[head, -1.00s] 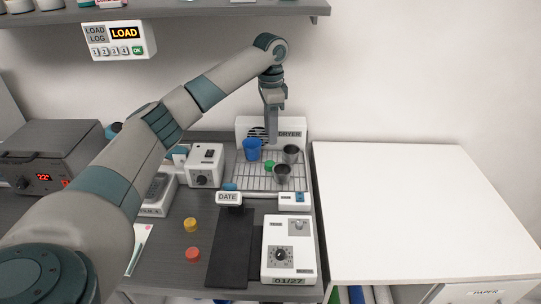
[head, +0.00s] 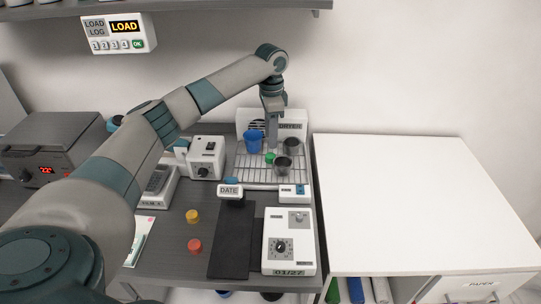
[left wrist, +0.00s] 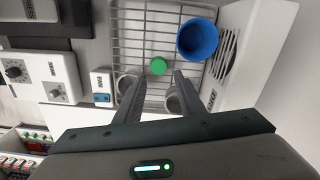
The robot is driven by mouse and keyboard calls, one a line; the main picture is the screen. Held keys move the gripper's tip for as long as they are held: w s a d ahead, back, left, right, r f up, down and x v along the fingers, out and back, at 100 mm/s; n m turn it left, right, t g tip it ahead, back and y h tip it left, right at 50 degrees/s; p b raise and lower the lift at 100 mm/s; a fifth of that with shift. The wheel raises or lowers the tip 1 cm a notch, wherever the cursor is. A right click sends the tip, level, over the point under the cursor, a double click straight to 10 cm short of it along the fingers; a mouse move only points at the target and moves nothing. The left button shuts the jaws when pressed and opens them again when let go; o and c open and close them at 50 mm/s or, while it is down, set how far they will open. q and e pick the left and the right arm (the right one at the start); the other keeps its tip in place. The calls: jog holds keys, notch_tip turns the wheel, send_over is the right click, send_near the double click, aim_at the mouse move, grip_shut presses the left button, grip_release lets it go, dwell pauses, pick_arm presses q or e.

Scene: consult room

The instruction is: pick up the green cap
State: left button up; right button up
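The green cap (head: 269,157) lies on the wire rack of the dryer (head: 262,178), between the blue cup and two grey cups. In the left wrist view the green cap (left wrist: 158,66) shows just beyond and between the fingertips. My left gripper (head: 272,146) points down above the rack, close over the cap. In the left wrist view my left gripper (left wrist: 160,76) is open, with its two fingers apart and nothing between them. My right gripper is not in view.
A blue cup (head: 253,142) stands left of the cap, with grey cups (head: 291,146) and (head: 282,165) at the right. The dryer's fan housing (head: 244,120) is behind. Yellow (head: 192,216) and red (head: 194,245) caps lie in front. The white tabletop (head: 410,200) is bare.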

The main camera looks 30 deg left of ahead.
aim_at(270, 156)
pick_arm(q)
jog(key=shift+f, duration=0.9)
jog(key=shift+f+p, duration=0.2)
jog(key=shift+p, duration=0.3)
jog(key=f, duration=0.1)
jog(key=f+p, duration=0.2)
jog(key=f, duration=0.1)
jog(key=shift+s+a, duration=0.1)
jog(key=shift+s, duration=0.2)
jog(key=shift+w+f, duration=0.1)
jog(key=shift+f, duration=0.25)
